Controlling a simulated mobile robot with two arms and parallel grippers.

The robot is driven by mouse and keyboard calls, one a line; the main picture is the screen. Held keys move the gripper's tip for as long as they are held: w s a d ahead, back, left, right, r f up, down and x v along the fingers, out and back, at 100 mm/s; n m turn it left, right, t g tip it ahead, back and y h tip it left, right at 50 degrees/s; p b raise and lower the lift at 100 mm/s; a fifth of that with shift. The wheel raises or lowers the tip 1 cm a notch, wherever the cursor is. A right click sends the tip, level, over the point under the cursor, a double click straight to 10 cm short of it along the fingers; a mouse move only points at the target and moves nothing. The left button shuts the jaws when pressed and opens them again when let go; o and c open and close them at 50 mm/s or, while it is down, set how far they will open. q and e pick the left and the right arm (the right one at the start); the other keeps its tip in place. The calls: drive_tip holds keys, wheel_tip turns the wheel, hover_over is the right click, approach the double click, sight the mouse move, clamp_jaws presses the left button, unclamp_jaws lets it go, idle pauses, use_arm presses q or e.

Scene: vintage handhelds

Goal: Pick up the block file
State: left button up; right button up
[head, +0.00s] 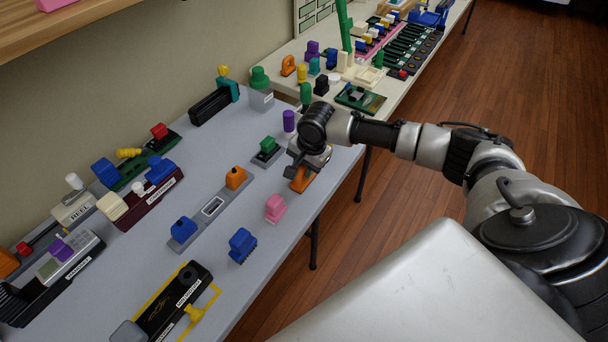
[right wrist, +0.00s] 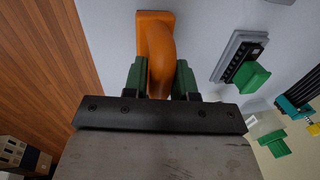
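An orange piece (head: 302,180) with a flat base and a curved handle is at the table's front edge. It also shows in the right wrist view (right wrist: 158,52). No readable label names any piece as the block file. My right gripper (head: 298,170) is right at the orange piece and partly covers it. In the right wrist view its green fingers (right wrist: 161,78) stand on either side of the curved handle. They look very near or touching it; I cannot tell whether they press on it. My left gripper is not in view.
On the grey table (head: 215,265) stand a pink piece (head: 275,207), a blue piece (head: 242,245), a grey tray (head: 210,212) with blue and orange pieces, and a green-topped block (head: 267,151). A white table (head: 425,75) with many small parts adjoins behind.

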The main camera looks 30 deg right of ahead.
clamp_jaws()
drive_tip(key=shift+r, duration=0.2)
drive_tip(key=shift+r, duration=0.25)
drive_tip(key=r, duration=0.3)
drive_tip(key=shift+d+r, duration=0.2)
drive_tip(key=shift+r, duration=0.15)
drive_tip(key=s+d+r, duration=0.2)
drive_tip(key=d+r, duration=0.4)
drive_tip(key=d, duration=0.5)
drive_tip(key=shift+s+r, duration=0.25)
drive_tip(key=shift+s, duration=0.05)
